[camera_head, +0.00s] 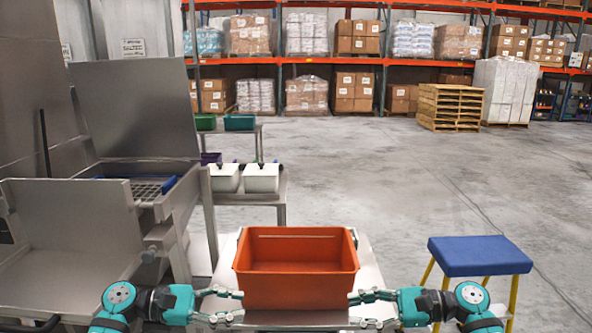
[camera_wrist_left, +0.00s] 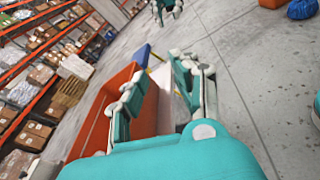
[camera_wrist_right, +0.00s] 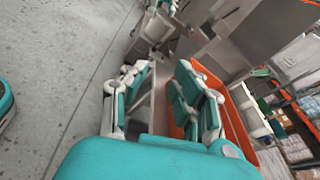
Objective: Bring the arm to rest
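My left gripper (camera_head: 238,306) is at the left side of an orange bin (camera_head: 300,290), its fingers spread apart. My right gripper (camera_head: 356,309) is at the bin's right side, also with its fingers spread. The left wrist view shows the left fingers (camera_wrist_left: 165,85) apart with a gap between them. The right wrist view shows the right fingers (camera_wrist_right: 160,90) apart too. The bin stands upright on a pale metal table (camera_head: 372,283) and looks empty. I cannot tell whether the fingertips touch the bin.
A blue-topped stool (camera_head: 480,256) with yellow legs stands to the right. Metal weighing equipment (camera_head: 75,220) fills the left. White bins (camera_head: 262,178) stand on a table behind. Wooden pallets (camera_head: 450,107) and loaded racks are far back. The floor at centre right is clear.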

